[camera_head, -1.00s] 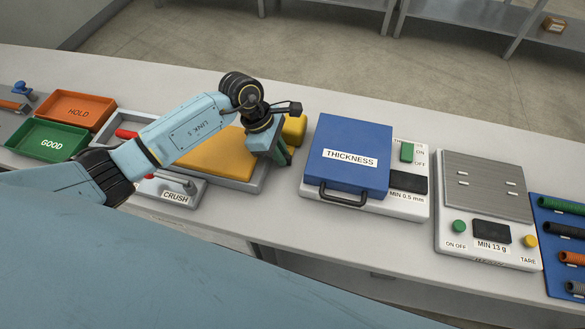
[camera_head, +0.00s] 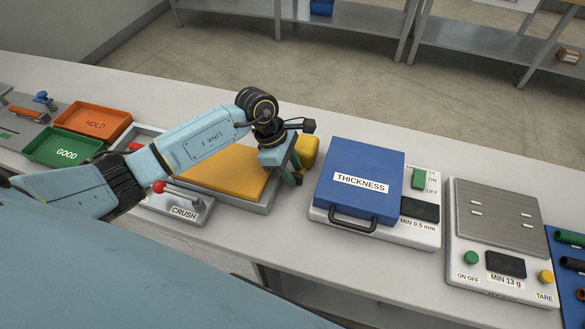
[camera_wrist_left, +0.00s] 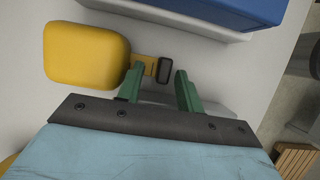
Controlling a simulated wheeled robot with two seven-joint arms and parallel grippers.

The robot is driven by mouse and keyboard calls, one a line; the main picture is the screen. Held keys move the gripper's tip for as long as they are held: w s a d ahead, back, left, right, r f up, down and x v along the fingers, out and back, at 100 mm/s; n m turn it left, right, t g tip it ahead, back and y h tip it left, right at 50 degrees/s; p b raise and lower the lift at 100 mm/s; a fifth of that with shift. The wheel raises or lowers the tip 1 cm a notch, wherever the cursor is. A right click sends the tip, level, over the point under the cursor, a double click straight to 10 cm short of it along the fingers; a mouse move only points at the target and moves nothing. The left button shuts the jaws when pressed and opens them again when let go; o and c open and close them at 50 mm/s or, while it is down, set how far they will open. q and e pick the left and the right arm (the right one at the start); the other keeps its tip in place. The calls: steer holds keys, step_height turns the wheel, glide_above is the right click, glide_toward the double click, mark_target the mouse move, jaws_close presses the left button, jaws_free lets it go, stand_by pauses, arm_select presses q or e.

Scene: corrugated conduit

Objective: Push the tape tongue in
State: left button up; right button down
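The tape measure is a rounded yellow block (camera_wrist_left: 86,53) at the left of the left wrist view. A short yellow tape tongue (camera_wrist_left: 148,66) with a dark end piece (camera_wrist_left: 165,70) sticks out of its right side. My left gripper (camera_wrist_left: 158,76) is open, with one green finger close to the yellow case and the other beyond the dark end piece. The tongue lies between or just past the fingertips; I cannot tell if they touch it. In the head view the yellow case (camera_head: 309,151) is just right of my left gripper (camera_head: 296,171). My right gripper is not in view.
The blue thickness gauge (camera_head: 360,205) stands right of the tape, and the scale (camera_head: 500,215) further right. A yellow pad in a grey tray (camera_head: 225,172) and the crush tester (camera_head: 184,212) lie beneath and left of my arm. Green (camera_head: 66,147) and orange (camera_head: 93,122) trays are far left.

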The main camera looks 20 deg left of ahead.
arm_select(q)
steer(key=v, duration=1.3)
steer(key=shift+d, duration=0.1)
